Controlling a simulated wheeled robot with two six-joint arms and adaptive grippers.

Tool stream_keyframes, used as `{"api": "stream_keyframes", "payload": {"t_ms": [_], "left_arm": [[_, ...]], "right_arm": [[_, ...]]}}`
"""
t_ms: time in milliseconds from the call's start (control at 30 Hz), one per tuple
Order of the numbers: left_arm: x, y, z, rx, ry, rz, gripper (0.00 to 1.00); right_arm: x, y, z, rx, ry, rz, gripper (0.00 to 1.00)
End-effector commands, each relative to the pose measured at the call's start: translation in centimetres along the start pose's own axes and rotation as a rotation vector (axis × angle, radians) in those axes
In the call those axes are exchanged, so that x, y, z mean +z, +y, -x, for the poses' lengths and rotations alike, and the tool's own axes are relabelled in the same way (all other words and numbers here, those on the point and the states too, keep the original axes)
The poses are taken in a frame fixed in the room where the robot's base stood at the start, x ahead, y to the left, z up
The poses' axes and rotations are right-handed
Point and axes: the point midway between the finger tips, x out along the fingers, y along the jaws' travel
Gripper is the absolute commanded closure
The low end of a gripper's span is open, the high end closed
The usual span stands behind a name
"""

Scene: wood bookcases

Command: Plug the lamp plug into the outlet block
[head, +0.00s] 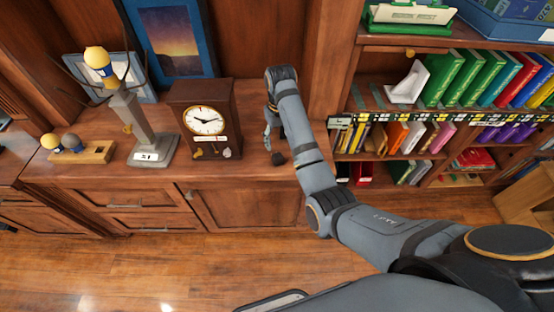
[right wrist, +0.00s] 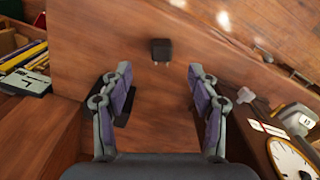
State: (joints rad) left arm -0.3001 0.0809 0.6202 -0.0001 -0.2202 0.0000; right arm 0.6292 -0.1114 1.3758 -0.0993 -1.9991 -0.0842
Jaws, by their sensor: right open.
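The black plug (right wrist: 161,50), with two small prongs, lies on the wooden cabinet top in the right wrist view. In the head view it is a small dark block (head: 278,158) near the cabinet's front edge. My right gripper (head: 271,143) points down just behind the plug. In the right wrist view the gripper (right wrist: 159,72) is open and empty, with the plug beyond the fingertips, in line with the gap. A dark piece partly behind the left finger cannot be made out. I cannot identify the outlet block or a lamp. My left gripper is not in view.
A mantel clock (head: 207,120) stands left of my right gripper, with a grey-based statue (head: 151,149) further left. A wooden stand with egg-shaped pieces (head: 78,152) is at far left. A bookcase with rows of books (head: 440,80) is on the right.

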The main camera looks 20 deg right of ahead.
Motion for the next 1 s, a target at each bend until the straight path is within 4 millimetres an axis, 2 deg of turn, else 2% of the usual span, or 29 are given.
{"api": "stream_keyframes", "payload": {"t_ms": [100,367,700,1000], "left_arm": [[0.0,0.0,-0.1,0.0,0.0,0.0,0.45],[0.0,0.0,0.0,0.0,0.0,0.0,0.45],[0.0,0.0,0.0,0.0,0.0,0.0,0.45],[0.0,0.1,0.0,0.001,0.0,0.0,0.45]], "right_arm": [[-0.3,-0.2,0.6,-0.001,-0.009,0.006,0.4],[-0.3,-0.2,0.3,-0.001,-0.009,0.005,0.4],[-0.3,-0.2,-4.3,0.0,-0.009,0.005,0.4],[-0.3,-0.2,-4.8,0.0,-0.006,0.005,0.4]]}}
